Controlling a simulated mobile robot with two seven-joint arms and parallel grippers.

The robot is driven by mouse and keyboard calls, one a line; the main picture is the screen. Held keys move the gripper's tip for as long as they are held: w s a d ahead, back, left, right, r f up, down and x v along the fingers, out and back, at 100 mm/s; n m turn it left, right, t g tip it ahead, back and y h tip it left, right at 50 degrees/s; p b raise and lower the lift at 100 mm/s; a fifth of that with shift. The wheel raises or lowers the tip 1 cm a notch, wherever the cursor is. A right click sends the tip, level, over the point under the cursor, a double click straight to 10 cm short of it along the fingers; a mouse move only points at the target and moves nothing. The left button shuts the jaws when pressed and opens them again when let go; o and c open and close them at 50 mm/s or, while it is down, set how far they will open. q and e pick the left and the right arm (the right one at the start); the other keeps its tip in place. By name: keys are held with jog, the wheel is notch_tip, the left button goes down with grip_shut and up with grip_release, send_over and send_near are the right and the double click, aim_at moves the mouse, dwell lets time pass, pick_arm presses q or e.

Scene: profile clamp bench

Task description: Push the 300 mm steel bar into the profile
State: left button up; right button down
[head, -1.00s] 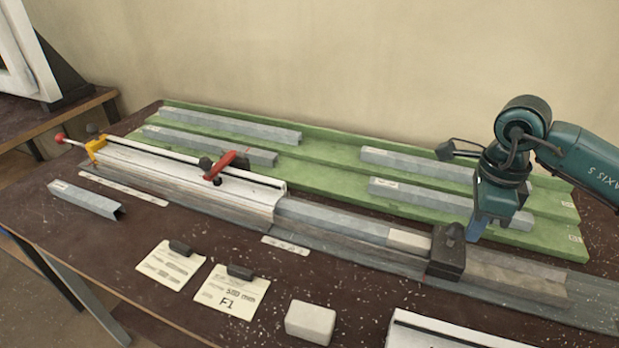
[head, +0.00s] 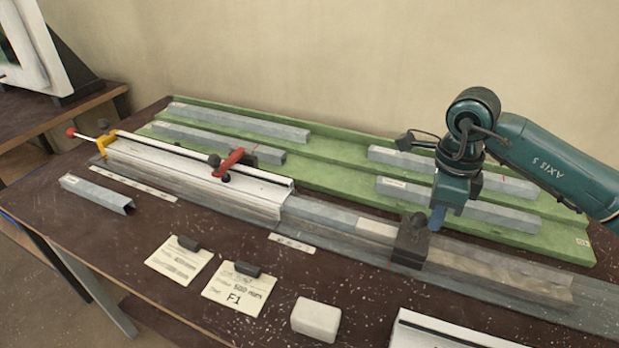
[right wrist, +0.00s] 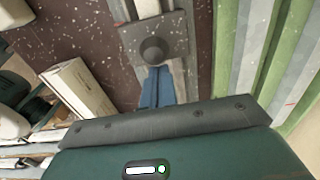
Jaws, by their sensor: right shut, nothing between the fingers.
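The steel bar (head: 325,213) lies in the long guide in the head view. Its left part is hidden inside the white profile (head: 205,180), and a pale section (head: 377,228) is at its right end. A dark pusher block (head: 408,246) with a round knob stands on the guide right behind that pale section; it also shows in the right wrist view (right wrist: 172,32). My right gripper (head: 438,218) is shut and empty, its blue fingers (right wrist: 158,88) pointing down at the block's right side. They look against the block, but contact is hard to confirm. My left gripper is not in view.
A red clamp (head: 229,163) sits on the profile and a yellow stop (head: 105,142) is at its left end. A green rack (head: 330,165) with several grey bars lies behind. Cards (head: 240,287) and a white block (head: 316,319) lie in front. The guide (head: 500,272) right of the pusher is empty.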

send_over(371, 225)
jog(key=shift+w+a+b, duration=0.15)
jog(key=shift+w+a, duration=0.55)
jog(key=shift+a, duration=0.55)
jog(key=shift+w+a+b, duration=0.15)
jog(key=shift+w+a, duration=0.5)
jog(key=shift+a, duration=0.65)
jog(key=shift+w+a+b, duration=0.15)
jog(key=shift+w+a, duration=0.55)
jog(key=shift+a, duration=0.55)
jog(key=shift+w+a, duration=0.25)
jog(key=shift+a, duration=0.2)
jog(key=shift+s+d, duration=0.35)
jog(key=shift+d, duration=0.35)
jog(key=shift+r, duration=0.1)
notch_tip(371, 225, up, 7)
jog(key=p, duration=0.4)
jog(key=shift+f, duration=0.2)
